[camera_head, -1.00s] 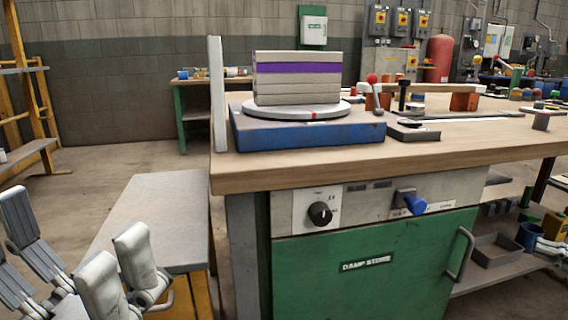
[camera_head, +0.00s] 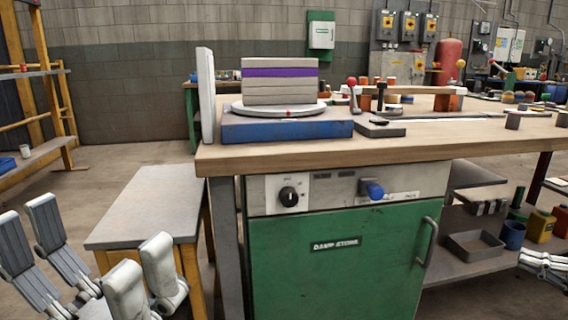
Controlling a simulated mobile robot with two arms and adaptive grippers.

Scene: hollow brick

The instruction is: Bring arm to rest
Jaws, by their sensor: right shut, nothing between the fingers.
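My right gripper (camera_head: 545,266) shows at the right edge of the head view, in front of the lower shelf. Its light grey fingers are shut with nothing between them, and the picture edge cuts off the rest. My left gripper (camera_head: 92,268) is in the lower left corner, fingers pointing up. Its dark grey fingers and white fingers stand apart with nothing between them. Its base is cut off by the lower edge. Both grippers look empty.
A wooden workbench (camera_head: 420,143) over a green cabinet (camera_head: 330,275) fills the middle. On it, a stack of grey slabs with a purple band (camera_head: 280,80) sits on a turntable (camera_head: 262,109). A low grey-topped table (camera_head: 150,195) stands left. A tray (camera_head: 474,246) lies on the lower shelf.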

